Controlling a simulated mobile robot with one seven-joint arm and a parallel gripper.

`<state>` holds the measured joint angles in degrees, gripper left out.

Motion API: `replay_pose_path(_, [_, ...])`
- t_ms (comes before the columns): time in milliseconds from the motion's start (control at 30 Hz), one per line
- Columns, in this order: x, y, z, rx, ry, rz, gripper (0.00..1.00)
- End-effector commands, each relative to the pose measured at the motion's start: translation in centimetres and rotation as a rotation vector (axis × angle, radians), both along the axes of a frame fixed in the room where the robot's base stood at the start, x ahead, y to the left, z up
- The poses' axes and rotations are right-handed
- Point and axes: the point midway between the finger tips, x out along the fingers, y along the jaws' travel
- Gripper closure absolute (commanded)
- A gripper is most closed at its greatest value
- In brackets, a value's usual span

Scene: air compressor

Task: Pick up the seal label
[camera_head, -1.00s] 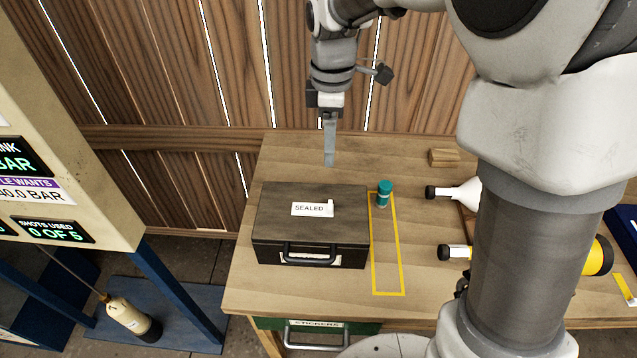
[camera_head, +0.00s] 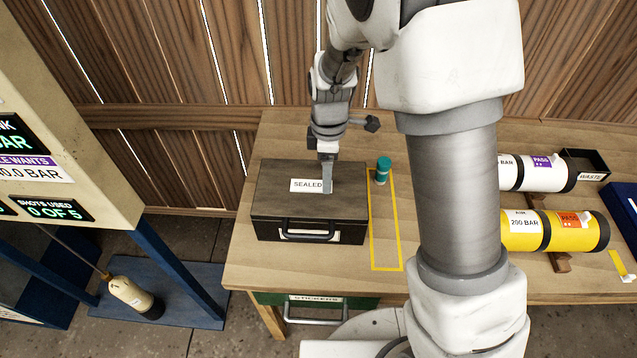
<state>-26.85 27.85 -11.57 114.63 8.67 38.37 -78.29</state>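The seal label (camera_head: 304,185) is a white strip reading "SEALED". It lies on the lid of the dark box (camera_head: 268,208) on the wooden bench. My gripper (camera_head: 327,188) points down over the lid, with its fingertips at the right end of the label and covering that end. The fingers line up one behind the other in this view, so I cannot tell whether they are open or shut on the label, nor whether they touch it.
A teal-capped small bottle (camera_head: 383,170) stands right of the box, at the yellow taped outline (camera_head: 402,240). White (camera_head: 508,172) and yellow (camera_head: 525,230) cylinders and a waste tray (camera_head: 588,163) are at the right. My arm hides the bench's middle.

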Motion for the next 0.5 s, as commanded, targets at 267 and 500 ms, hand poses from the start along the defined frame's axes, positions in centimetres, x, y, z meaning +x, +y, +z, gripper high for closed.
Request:
replay_pose_path(267, [0.1,0.0,-2.0,0.0,-0.001,0.0,0.28])
replay_pose_path(500, [0.1,0.0,-2.0,0.0,-0.001,0.0,0.44])
